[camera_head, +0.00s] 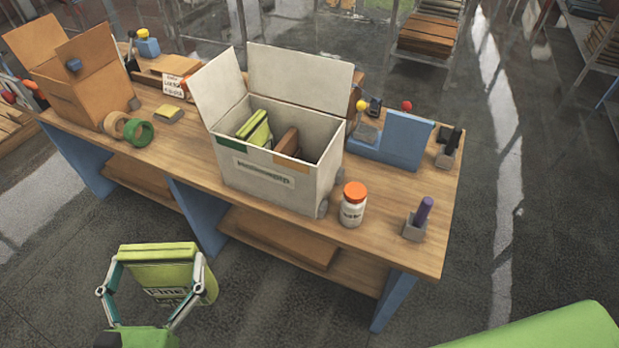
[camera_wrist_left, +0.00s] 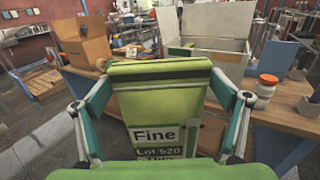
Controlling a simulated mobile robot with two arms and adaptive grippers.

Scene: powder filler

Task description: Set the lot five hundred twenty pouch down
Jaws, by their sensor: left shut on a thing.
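My left gripper (camera_head: 152,296) is shut on a green pouch (camera_head: 160,275), one finger on each side of it. The pouch is held upright in front of the table, over the floor. In the left wrist view the pouch (camera_wrist_left: 155,95) fills the middle and its label reads "Fine" and "Lot 520". The wooden table (camera_head: 395,235) stands beyond it. An open white box (camera_head: 265,185) on the table holds another green pouch (camera_head: 256,130) and a brown item (camera_head: 288,143). My right gripper is out of view.
A white jar with an orange lid (camera_head: 353,205) and a purple pen in a grey holder (camera_head: 422,215) stand right of the box. Tape rolls (camera_head: 138,132), a yellow pad (camera_head: 168,113) and an open cardboard box (camera_head: 85,90) are at left. A blue stand (camera_head: 395,140) is behind right.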

